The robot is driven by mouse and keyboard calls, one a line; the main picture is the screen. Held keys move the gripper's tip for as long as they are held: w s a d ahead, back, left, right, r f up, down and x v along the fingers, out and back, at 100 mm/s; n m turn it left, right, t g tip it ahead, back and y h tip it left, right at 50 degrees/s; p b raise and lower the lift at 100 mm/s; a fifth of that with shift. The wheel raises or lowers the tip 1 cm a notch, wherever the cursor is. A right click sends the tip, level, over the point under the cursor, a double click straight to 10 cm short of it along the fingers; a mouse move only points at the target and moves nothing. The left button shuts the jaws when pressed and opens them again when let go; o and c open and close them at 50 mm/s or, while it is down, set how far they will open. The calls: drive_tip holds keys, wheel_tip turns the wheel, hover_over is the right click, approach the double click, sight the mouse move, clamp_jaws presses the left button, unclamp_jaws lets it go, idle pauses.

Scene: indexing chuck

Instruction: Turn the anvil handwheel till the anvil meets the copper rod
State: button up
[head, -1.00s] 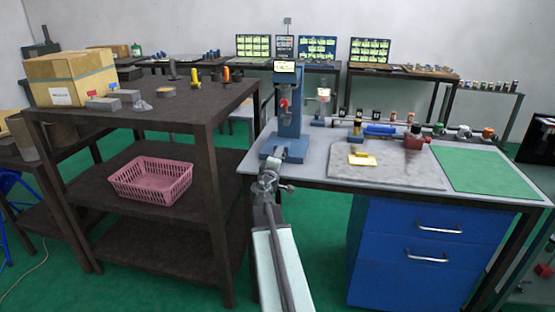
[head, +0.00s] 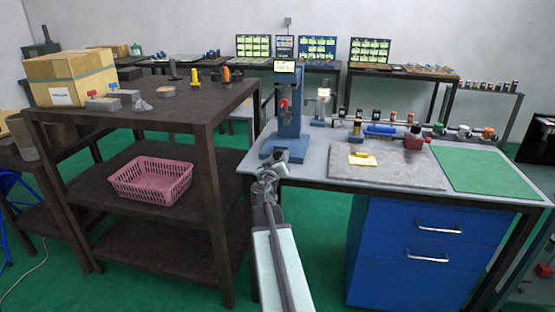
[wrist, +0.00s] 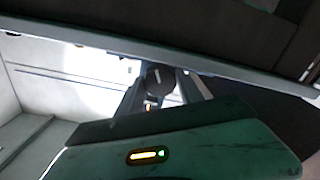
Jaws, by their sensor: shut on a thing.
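The blue bench machine (head: 289,120) stands upright at the left front of the grey table, with a small lit display (head: 284,67) on top and a red part (head: 284,103) at mid-height. My gripper (head: 270,170) is at the machine's foot, by the table's front left corner, shut on what I take to be the anvil handwheel. In the wrist view a dark round knob (wrist: 160,78) shows between grey finger-like parts. The gripper hides most of the wheel in the head view. I cannot make out the copper rod or its gap to the anvil.
A grey slab (head: 385,170) with a yellow block lies right of the machine, beside a green mat (head: 485,172). Blue drawers (head: 410,240) stand below. A dark shelf unit (head: 140,120) with a pink basket (head: 150,182) stands close on the left.

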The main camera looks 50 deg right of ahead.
drive_tip(key=m, duration=0.4)
drive_tip(key=shift+s+d+m, duration=0.1)
drive_tip(key=shift+s+m, duration=0.05)
drive_tip(key=shift+m, duration=0.25)
drive_tip(key=m, duration=0.3)
drive_tip(key=shift+m, duration=0.3)
drive_tip(key=m, duration=0.8)
drive_tip(key=shift+m, duration=0.3)
drive_tip(key=o, duration=1.4)
